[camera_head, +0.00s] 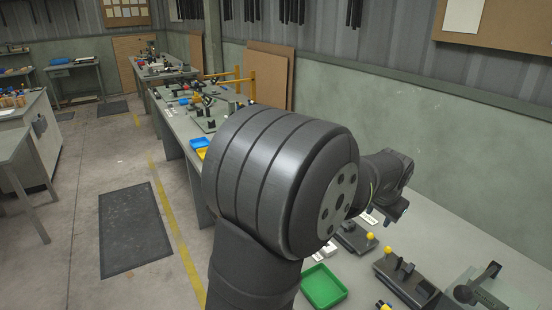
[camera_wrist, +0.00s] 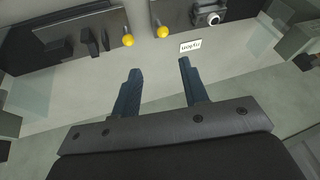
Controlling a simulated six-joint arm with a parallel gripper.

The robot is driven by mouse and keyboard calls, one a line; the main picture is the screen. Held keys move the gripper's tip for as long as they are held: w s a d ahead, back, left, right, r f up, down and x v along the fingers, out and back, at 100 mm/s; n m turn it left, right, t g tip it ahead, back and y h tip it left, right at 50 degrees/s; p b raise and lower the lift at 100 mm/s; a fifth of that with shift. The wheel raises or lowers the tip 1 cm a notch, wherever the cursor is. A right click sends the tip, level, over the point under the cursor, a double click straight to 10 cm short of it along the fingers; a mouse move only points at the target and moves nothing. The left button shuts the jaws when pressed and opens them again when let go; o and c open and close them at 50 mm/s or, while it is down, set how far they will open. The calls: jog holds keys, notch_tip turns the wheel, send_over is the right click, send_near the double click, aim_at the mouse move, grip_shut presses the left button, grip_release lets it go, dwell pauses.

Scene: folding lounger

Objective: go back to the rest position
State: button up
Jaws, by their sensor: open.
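My gripper (camera_wrist: 160,82) shows in the wrist view with its two blue-grey fingers apart and nothing between them. It is above the light bench top (camera_wrist: 75,95), short of two dark fixtures with yellow knobs. In the head view my dark arm fills the middle and hides part of the bench. The gripper's end shows only in part there, at the right of the arm. No lounger can be made out in either view.
A dark fixture (camera_head: 407,279) with a yellow knob and a green tray (camera_head: 322,287) stand on the near bench. A small label (camera_wrist: 190,46) lies beyond the fingers. A green wall (camera_head: 400,110) runs behind the bench. A dark mat (camera_head: 133,228) lies on the floor at left.

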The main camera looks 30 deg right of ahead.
aim_at(372, 236)
jog(key=x, duration=1.6)
jog(key=shift+f, duration=0.2)
jog(key=w+a+r, duration=0.2)
jog(key=w+r, duration=0.1)
jog(key=r, duration=0.4)
jog(key=w+a+r+g, duration=0.1)
jog(key=w+a+r, duration=0.2)
jog(key=r, duration=0.4)
jog(key=shift+w+a, duration=0.3)
jog(key=shift+w, duration=0.1)
jog(key=shift+o, duration=1.1)
jog(key=a+r+g, duration=0.1)
jog(key=a+r, duration=0.2)
jog(key=r, duration=0.3)
jog(key=w+a+r+m, duration=0.1)
jog(key=a+r, duration=0.3)
jog(key=r, duration=0.3)
jog(key=shift+w+m+g+h, duration=0.15)
jog(key=shift+m+g+h, duration=0.15)
jog(key=shift+g, duration=0.1)
jog(key=o, duration=0.4)
jog(key=shift+a+r, duration=0.15)
jog(key=shift+r, duration=0.05)
jog(key=o, duration=0.7)
jog(key=shift+x, duration=1.2)
jog(key=x, duration=0.7)
jog(key=shift+f, duration=0.15)
